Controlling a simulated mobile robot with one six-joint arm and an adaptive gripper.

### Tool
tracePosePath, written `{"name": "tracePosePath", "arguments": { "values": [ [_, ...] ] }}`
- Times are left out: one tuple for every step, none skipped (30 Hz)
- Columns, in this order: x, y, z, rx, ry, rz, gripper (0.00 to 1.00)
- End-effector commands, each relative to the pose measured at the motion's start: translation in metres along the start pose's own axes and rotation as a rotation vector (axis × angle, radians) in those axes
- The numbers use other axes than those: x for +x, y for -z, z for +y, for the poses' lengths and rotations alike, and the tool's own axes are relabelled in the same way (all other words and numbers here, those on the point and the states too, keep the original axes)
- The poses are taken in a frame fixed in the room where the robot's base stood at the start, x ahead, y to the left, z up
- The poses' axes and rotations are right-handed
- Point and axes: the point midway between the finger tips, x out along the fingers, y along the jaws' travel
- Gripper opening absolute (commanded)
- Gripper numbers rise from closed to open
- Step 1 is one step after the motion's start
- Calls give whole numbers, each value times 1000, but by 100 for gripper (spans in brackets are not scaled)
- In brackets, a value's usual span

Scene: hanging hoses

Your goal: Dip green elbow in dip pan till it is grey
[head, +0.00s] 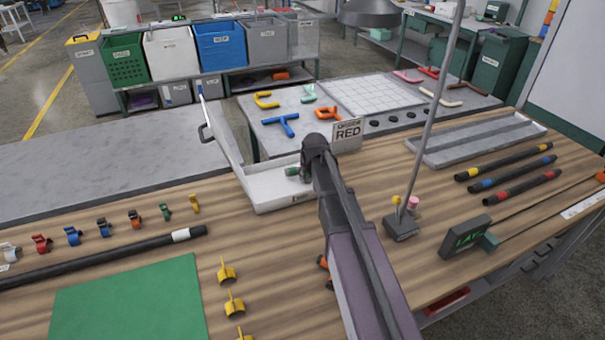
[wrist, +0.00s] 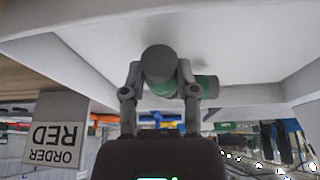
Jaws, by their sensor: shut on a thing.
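The green elbow (wrist: 165,90) is held between the two fingers of my gripper (wrist: 160,76) in the wrist view. Its near round end and its side end look grey, with green between them. In the head view a small green and grey part of it (head: 292,172) shows left of my gripper (head: 312,160), over the white dip pan (head: 272,198). The pan's pale inside (wrist: 235,40) fills the upper wrist view, which is upside down. I cannot tell whether the elbow touches the pan's floor.
A white panel with a handle (head: 222,130) stands tilted at the pan's left. An "ORDER RED" sign (head: 347,135) stands just right of my gripper. A lamp pole on a dark base (head: 400,226) rises further right. Small coloured clips (head: 103,227) line the left bench.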

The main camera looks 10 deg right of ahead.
Motion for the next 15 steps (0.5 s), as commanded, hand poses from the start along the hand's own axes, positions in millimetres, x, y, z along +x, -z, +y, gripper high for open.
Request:
{"name": "tracePosePath", "arguments": {
  "values": [
    [0,-1,-4,-2,0,0,0],
    [0,-1,-6,-2,0,0,0],
    [0,-1,-8,-1,0,0,0],
    [-1,-1,-10,-1,0,0,0],
    [-1,-1,-12,-1,0,0,0],
    [-1,-2,-14,0,-1,0,0],
    [-1,-2,-16,0,-1,0,0],
    [-1,-2,-18,0,0,0,0],
    [-1,-2,-21,-1,0,0,0],
    [-1,-2,-23,-1,0,0,0],
    [-1,-2,-25,-1,0,0,0],
    [-1,-2,-27,-1,0,0,0],
    [-1,-2,-29,-1,0,0,0],
    [-1,-3,-31,-1,0,0,0],
    [-2,-3,-33,0,0,0,0]
  ]
}}
